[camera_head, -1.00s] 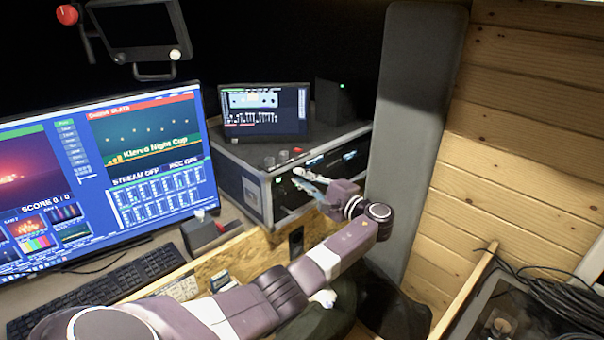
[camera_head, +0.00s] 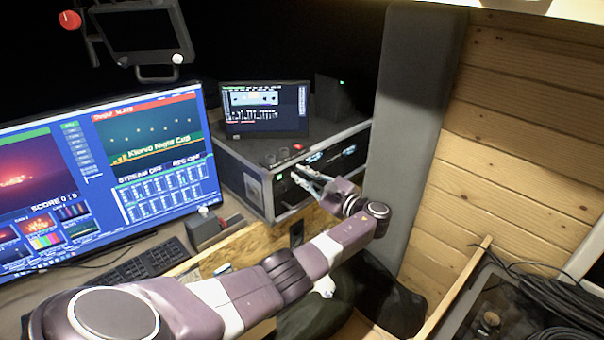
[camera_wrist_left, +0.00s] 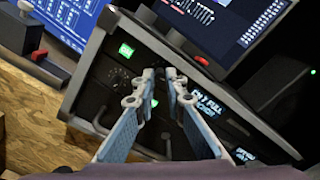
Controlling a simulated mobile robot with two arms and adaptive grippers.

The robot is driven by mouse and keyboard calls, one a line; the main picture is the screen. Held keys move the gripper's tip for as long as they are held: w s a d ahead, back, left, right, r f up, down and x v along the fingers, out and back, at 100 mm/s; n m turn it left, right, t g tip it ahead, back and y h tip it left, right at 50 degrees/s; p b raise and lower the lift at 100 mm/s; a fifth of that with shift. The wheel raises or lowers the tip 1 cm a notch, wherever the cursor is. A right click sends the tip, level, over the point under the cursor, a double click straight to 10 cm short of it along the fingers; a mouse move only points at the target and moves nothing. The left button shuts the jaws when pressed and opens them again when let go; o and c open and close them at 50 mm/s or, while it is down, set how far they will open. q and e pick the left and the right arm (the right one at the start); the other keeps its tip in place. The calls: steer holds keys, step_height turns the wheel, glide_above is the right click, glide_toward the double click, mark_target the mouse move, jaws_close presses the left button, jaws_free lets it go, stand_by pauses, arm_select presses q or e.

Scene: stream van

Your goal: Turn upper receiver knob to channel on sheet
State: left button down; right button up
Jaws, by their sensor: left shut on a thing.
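The rack case (camera_head: 245,185) with the receivers stands right of the big monitor. Its front panel shows in the left wrist view with a lit green display (camera_wrist_left: 126,50) and a lit text display (camera_wrist_left: 212,104). My left gripper (camera_head: 299,172) is at the upper part of that front; in the left wrist view its fingertips (camera_wrist_left: 160,75) are close together at the panel. They are shut on the upper receiver knob, which is mostly hidden between them. A dark round control shows just left of the fingertips. I cannot make out a channel sheet. My right gripper is not in view.
A small screen (camera_head: 264,110) and a red button (camera_head: 298,147) are on top of the case. The big monitor (camera_head: 110,165), keyboard (camera_head: 140,268) and a small control box (camera_head: 213,230) are to the left. A grey upright panel (camera_head: 402,120) stands close right of my arm.

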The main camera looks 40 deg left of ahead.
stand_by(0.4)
arm_select(q)
steer(key=c, duration=2)
jaws_free()
steer(key=shift+w, duration=0.1)
steer(key=shift+o, duration=0.2)
steer(key=shift+d, duration=0.1)
steer(key=s+d, duration=0.1)
steer(key=d, duration=1.1)
steer(key=shift+a+f, duration=0.1)
